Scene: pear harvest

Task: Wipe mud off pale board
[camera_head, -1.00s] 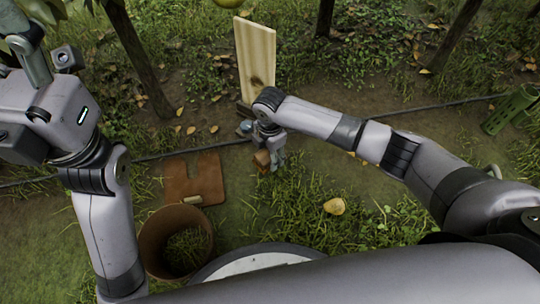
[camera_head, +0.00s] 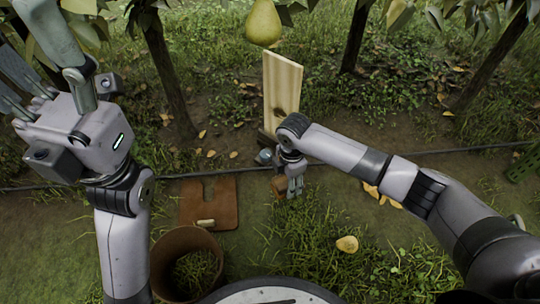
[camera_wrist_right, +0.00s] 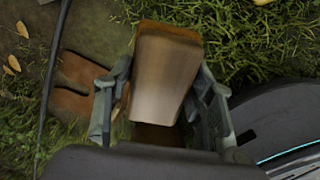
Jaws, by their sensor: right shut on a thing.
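The pale board (camera_head: 284,85) stands upright on the ground in the head view, with a dark mud patch (camera_head: 280,113) low on its face. My right gripper (camera_head: 295,186) is just below the board in the picture, apart from its pale face. It is shut on a brown block (camera_wrist_right: 168,75), which has a paler, smooth face in the right wrist view. The block also shows small beside the fingers in the head view (camera_head: 279,186). My left gripper (camera_head: 42,68) is raised at the upper left, its fingers spread and empty, partly cut off by the frame edge.
A brown notched mat (camera_head: 222,213) lies on the ground with a small tan piece (camera_head: 206,223) on it. A brown pot (camera_head: 160,260) stands in front. A pear (camera_head: 263,23) hangs above the board. A dark hose (camera_head: 420,152) crosses the ground. Tree trunks stand behind.

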